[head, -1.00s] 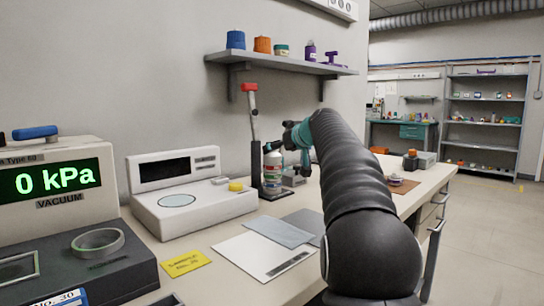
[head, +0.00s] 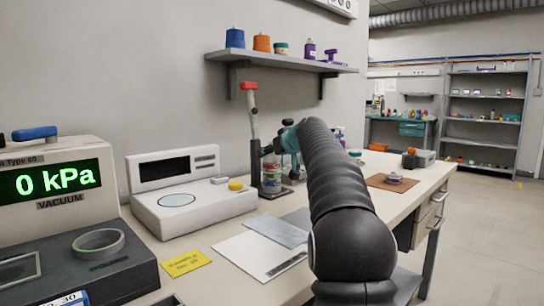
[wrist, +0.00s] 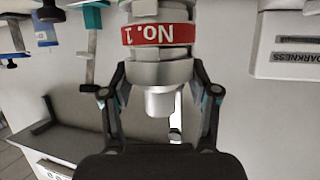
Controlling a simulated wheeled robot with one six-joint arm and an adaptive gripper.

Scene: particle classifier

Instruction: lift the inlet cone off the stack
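In the wrist view, an upright stack of round sections fills the upper middle, seen upside down. It carries a red "No. 1" label (wrist: 158,34). The grey inlet cone (wrist: 161,98), with a wide rim and a narrower spout, is at the end nearest my gripper. The fingers of my gripper (wrist: 160,72) stand on both sides of the cone's rim. They look very close to it, but I cannot tell whether they press on it. In the head view, the stack (head: 271,178) stands by the post with the red-topped lever. My arm largely hides my gripper there.
The lever stand (head: 252,115) rises close beside the stack. A white instrument (head: 210,205) with a yellow knob is to its left. Flat sheets (head: 255,252) lie in front. A brown mat (head: 376,181) with a small ringed part lies to the right. A wall shelf (head: 280,62) hangs above.

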